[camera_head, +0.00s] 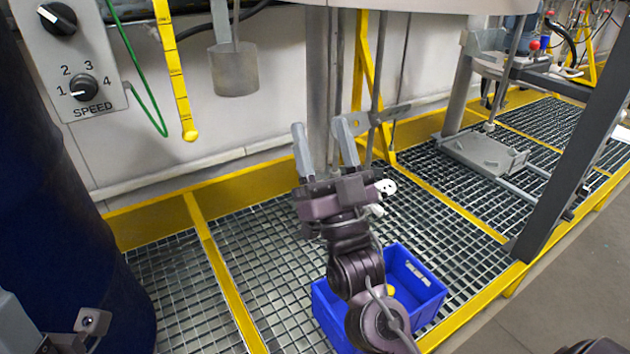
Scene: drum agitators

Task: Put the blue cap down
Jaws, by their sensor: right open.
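I cannot make out the blue cap in this view. My right gripper (320,132) is raised in the middle of the view, with its two grey fingers pointing up and apart. It is open, and I see nothing between the fingers. A blue crate (424,300) stands on the grating below it, partly hidden behind my right arm. A small yellow item (391,291) shows inside the crate. Only a small piece of what looks like my left arm shows at the lower left, and its fingers are not visible.
A dark blue drum (60,220) fills the left edge. A panel with a SPEED knob (84,88) hangs above it. A grey metal cylinder (234,70) and a yellow strip (174,70) hang at the back. A slanted grey post (575,150) stands at right. The grating (185,290) left of the crate is clear.

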